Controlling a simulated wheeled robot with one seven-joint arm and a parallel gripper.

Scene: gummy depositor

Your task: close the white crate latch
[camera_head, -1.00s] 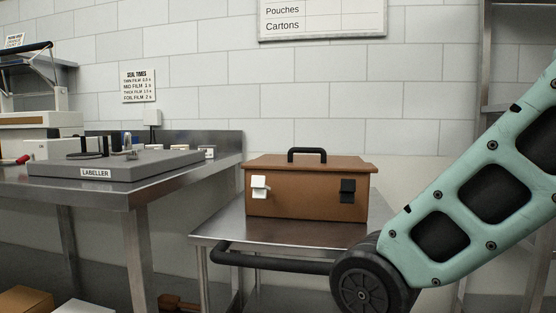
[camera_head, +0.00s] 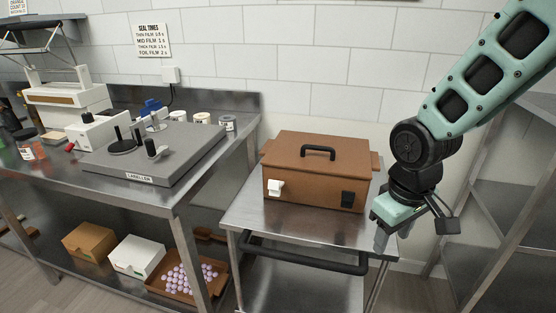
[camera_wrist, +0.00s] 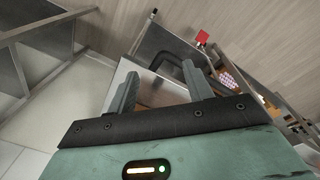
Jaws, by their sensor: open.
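A brown crate (camera_head: 310,156) with a black top handle stands on a steel cart (camera_head: 250,213). The white latch (camera_head: 275,188) is on the left of its front face, and its flap appears to stick out from the face. A black latch (camera_head: 347,200) is on the right of the same face. My gripper (camera_head: 382,240) hangs to the right of the crate, near the cart's right edge, apart from both latches. In the wrist view the two fingers of my gripper (camera_wrist: 162,88) are spread with nothing between them. The latches cannot be made out in that view.
A black push bar (camera_head: 300,258) runs along the cart's front. A steel bench (camera_head: 150,200) at left holds the labeller (camera_head: 150,158) and several jars. Boxes and a tray of purple sweets (camera_head: 188,280) are on its lower shelf. Steel shelving (camera_head: 500,215) stands at right.

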